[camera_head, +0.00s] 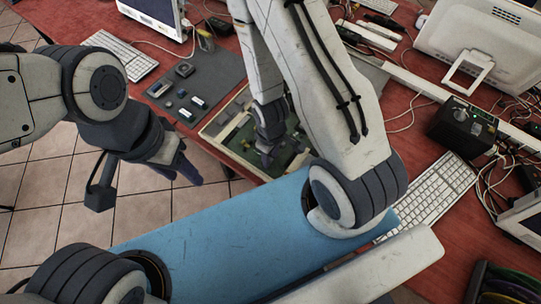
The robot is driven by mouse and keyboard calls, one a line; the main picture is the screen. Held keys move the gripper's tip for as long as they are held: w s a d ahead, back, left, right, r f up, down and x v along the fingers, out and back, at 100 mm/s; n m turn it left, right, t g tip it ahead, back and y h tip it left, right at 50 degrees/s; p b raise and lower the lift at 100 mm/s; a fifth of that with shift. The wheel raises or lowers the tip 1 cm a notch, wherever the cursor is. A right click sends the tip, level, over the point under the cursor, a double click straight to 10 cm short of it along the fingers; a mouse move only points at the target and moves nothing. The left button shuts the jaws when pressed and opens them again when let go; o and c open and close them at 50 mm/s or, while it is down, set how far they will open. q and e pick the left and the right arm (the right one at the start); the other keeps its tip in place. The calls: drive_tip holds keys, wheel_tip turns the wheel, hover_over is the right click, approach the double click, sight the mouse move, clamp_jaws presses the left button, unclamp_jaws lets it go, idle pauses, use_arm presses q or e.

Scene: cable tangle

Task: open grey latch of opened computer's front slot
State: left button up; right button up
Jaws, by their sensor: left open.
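The opened computer (214,128) lies on the red table in the middle of the view, with a pale case rim and green boards inside. My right gripper (267,158) points down over its inside. Its fingertips are small and dark against the boards, so I cannot tell if they are open or touch anything. My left gripper (186,170) is open and empty, over the tiled floor in front of the table edge, left of the computer. The front slot and its grey latch cannot be made out; my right arm hides part of the case.
A dark mat (222,70) with small parts lies behind the computer. A white keyboard (440,190) is to the right, near a black box (466,127) and loose cables. A monitor (480,45) stands at the back right. Another keyboard (121,52) lies at the back left.

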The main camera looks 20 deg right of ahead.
clamp_jaws()
idle(1.2)
